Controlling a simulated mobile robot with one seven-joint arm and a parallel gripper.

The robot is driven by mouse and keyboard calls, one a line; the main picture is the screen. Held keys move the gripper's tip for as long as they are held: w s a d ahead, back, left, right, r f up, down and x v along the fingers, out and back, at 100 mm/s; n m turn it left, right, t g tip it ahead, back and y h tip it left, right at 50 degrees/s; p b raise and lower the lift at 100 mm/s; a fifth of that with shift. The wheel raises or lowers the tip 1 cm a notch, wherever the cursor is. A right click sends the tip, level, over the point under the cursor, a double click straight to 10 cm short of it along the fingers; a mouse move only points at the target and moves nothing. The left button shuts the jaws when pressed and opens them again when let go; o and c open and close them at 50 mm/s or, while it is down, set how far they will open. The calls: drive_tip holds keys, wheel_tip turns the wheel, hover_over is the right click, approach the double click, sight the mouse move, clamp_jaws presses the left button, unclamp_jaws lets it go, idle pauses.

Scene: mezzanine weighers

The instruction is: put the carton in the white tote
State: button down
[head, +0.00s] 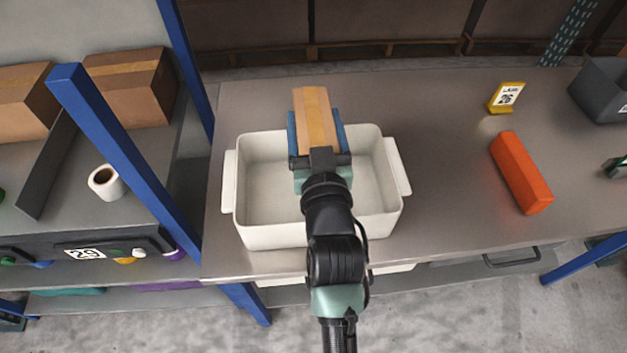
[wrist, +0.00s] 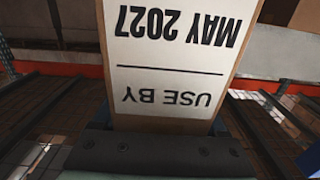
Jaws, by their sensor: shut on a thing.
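My gripper (head: 320,135) is shut on a tan carton (head: 314,107), with a blue finger along each side of it. In the head view the carton overlaps the back part of the white tote (head: 273,238); its exact height above the tote cannot be told. The tote stands on the grey bench, and the part of its inside that shows is empty. My arm hides the middle of the tote. In the wrist view the carton (wrist: 175,60) fills the middle, with an upside-down white label reading "USE BY MAY 2027".
A dark grey bin (head: 603,90) stands at the far right.

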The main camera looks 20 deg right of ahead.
drive_tip(key=f, duration=0.4)
drive_tip(key=shift+s+f+b, duration=0.1)
drive_tip(key=shift+s+b, duration=0.1)
drive_tip(key=shift+b, duration=0.2)
drive_tip(key=shift+w+f+b, duration=0.1)
drive_tip(key=shift+f+b, duration=0.65)
drive_tip(key=shift+f, duration=1.25)
drive_tip(key=shift+f+b, duration=0.45)
drive_tip(key=shift+b, duration=0.05)
drive_tip(key=shift+f, duration=0.2)
drive_tip(key=shift+r, duration=0.1)
unclamp_jaws()
